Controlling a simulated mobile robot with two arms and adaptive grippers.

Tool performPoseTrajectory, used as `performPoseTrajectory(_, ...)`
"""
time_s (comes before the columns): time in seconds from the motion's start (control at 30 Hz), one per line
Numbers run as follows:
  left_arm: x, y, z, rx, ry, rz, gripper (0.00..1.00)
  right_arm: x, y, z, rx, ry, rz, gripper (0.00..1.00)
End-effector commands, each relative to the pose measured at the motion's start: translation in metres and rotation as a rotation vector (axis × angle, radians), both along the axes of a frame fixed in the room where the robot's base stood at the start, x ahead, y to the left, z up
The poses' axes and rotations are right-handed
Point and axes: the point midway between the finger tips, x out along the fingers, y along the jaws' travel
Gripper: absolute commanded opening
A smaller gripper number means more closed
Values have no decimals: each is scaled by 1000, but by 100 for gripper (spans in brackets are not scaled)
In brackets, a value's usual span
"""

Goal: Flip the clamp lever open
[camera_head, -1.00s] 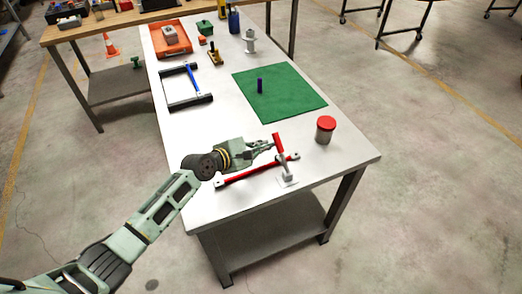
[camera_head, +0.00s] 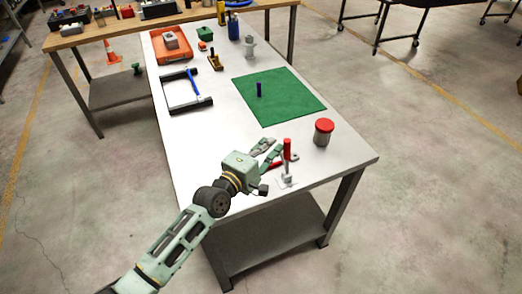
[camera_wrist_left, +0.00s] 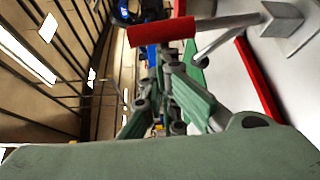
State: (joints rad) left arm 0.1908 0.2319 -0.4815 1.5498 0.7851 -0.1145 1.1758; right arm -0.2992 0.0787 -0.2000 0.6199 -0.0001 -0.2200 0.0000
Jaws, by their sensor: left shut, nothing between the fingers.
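The toggle clamp (camera_head: 286,181) stands near the front right end of the white table, with a light metal base and arm. Its red-handled lever (camera_head: 287,149) points up, roughly upright. In the left wrist view, the red handle (camera_wrist_left: 162,32) lies across the top, joined to the metal arm (camera_wrist_left: 228,22). My left gripper (camera_head: 276,148) is shut and empty, just left of the handle. In the left wrist view its fingers (camera_wrist_left: 172,85) are close below the handle; I cannot tell whether they touch. My right gripper is not in view.
A red-lidded jar (camera_head: 323,133) stands to the right. A green mat (camera_head: 290,100) with a dark purple peg (camera_head: 259,90) and a black frame with a blue bar (camera_head: 193,84) lie farther back.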

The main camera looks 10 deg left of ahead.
Motion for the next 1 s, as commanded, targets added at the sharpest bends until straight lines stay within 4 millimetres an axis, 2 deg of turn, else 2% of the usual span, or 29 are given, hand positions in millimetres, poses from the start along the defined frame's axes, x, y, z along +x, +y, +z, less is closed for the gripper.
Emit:
performPoseTrajectory(0.4, -13, -8, 6, 15, -28, -1, 0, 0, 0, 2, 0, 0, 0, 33)
performPoseTrajectory(1.0, -14, -8, 6, 16, -26, -1, 0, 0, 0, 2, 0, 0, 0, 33)
